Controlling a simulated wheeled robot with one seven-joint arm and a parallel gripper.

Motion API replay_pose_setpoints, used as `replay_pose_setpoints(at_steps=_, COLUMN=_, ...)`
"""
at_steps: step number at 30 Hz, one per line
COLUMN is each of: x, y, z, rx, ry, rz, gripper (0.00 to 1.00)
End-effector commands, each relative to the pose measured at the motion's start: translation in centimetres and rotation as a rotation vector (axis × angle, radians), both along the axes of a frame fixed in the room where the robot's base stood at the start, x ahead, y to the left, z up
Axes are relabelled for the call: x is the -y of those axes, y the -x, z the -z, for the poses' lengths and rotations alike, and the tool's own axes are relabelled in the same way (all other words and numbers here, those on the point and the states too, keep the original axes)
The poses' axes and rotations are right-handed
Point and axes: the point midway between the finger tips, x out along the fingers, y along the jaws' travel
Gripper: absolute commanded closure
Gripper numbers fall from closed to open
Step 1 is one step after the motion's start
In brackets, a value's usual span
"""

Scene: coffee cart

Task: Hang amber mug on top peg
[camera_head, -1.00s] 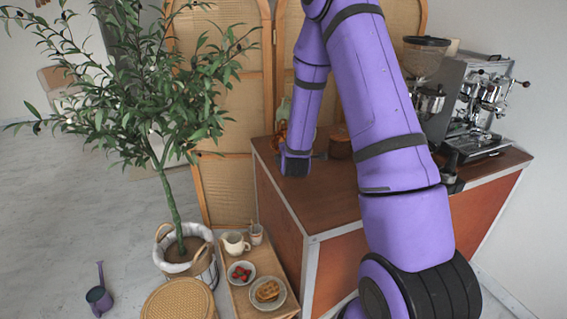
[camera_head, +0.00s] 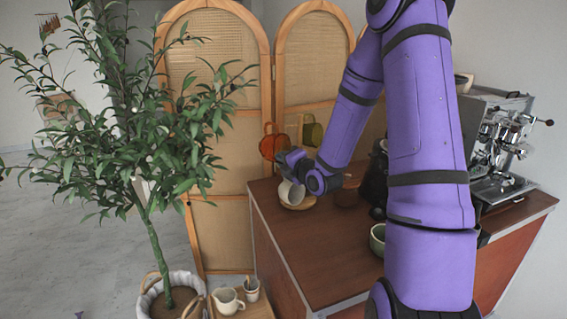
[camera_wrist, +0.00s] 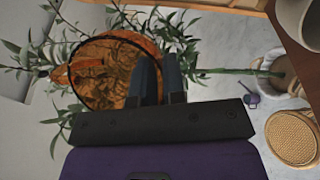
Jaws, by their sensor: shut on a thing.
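The amber mug (camera_head: 273,146) is orange and see-through. It is held up off the counter, left of my gripper (camera_head: 286,156), in front of the folding screen. In the wrist view the mug (camera_wrist: 108,72) lies at the left of my gripper (camera_wrist: 159,66), whose dark fingers are closed at its edge; the exact grip is partly hidden. An olive-yellow mug (camera_head: 313,131) is raised behind my gripper. A cream mug (camera_head: 290,192) sits lower, tilted, over a round wooden base (camera_head: 303,203). The post and top peg cannot be made out behind my arm.
The brown counter (camera_head: 310,255) has bare room at front left. A green bowl (camera_head: 378,239) and the espresso machine (camera_head: 503,150) stand to the right. The plant (camera_head: 140,150) reaches close on the left. The screen (camera_head: 215,100) stands behind.

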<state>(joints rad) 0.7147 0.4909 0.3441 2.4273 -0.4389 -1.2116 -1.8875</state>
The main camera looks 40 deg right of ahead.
Motion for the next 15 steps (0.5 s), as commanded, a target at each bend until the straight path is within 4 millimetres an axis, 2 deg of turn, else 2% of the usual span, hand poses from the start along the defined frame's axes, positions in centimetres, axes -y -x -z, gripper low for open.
replay_pose_setpoints(at_steps=15, x=2.9, y=-1.1, z=0.4, rx=-0.001, ry=-0.001, rz=0.003, gripper=1.00)
